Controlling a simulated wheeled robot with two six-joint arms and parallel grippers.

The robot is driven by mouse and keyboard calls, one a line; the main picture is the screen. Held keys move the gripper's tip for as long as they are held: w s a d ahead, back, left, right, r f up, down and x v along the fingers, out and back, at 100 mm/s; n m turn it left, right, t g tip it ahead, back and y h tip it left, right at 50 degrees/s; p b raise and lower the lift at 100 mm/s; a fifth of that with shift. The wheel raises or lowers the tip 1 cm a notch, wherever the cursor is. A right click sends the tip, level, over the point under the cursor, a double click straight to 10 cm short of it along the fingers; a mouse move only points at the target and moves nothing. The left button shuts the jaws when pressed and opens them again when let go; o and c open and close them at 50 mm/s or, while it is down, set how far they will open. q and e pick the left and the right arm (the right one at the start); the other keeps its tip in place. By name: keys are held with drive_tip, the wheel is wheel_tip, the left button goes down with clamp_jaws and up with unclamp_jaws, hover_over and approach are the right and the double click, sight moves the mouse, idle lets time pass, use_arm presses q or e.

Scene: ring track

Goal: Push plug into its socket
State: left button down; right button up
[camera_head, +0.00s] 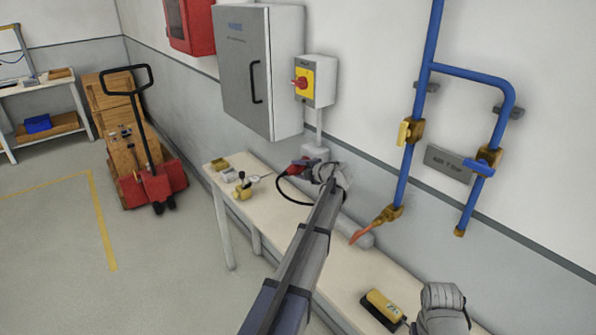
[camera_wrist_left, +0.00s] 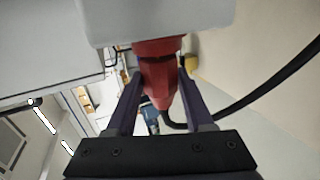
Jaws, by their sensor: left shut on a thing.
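My left gripper (camera_head: 307,168) reaches over the bench to the wall and is shut on the red plug (camera_head: 291,170). In the left wrist view the red plug (camera_wrist_left: 160,82) sits between my dark fingers (camera_wrist_left: 159,92). Its upper end is at a wider red collar (camera_wrist_left: 157,46) under a grey housing (camera_wrist_left: 155,18); I cannot tell how deep it sits. The socket's grey housing (camera_head: 315,152) is on the wall below the yellow-and-red switch box, partly hidden by my gripper. A black cable (camera_head: 284,193) loops from the plug. My right gripper (camera_head: 443,310) is low at right, its fingers not clear.
The bench (camera_head: 275,212) runs along the wall. It carries a brass valve (camera_head: 243,190) and a yellow-and-black tool (camera_head: 383,308). Blue pipes (camera_head: 407,150) with valves stand right. A switch box (camera_head: 315,80) and grey cabinet (camera_head: 262,70) hang above. A red pallet truck (camera_head: 150,185) stands left.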

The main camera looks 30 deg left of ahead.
use_arm(q)
drive_tip(key=shift+w+d, duration=0.15)
drive_tip(key=shift+w, duration=0.2)
drive_tip(key=shift+c, duration=1)
unclamp_jaws()
drive_tip(key=shift+s+d+r, duration=0.1)
drive_tip(key=p+v, duration=0.3)
drive_tip(key=v, duration=0.4)
drive_tip(key=shift+d, duration=0.2)
drive_tip(key=shift+s, duration=0.1)
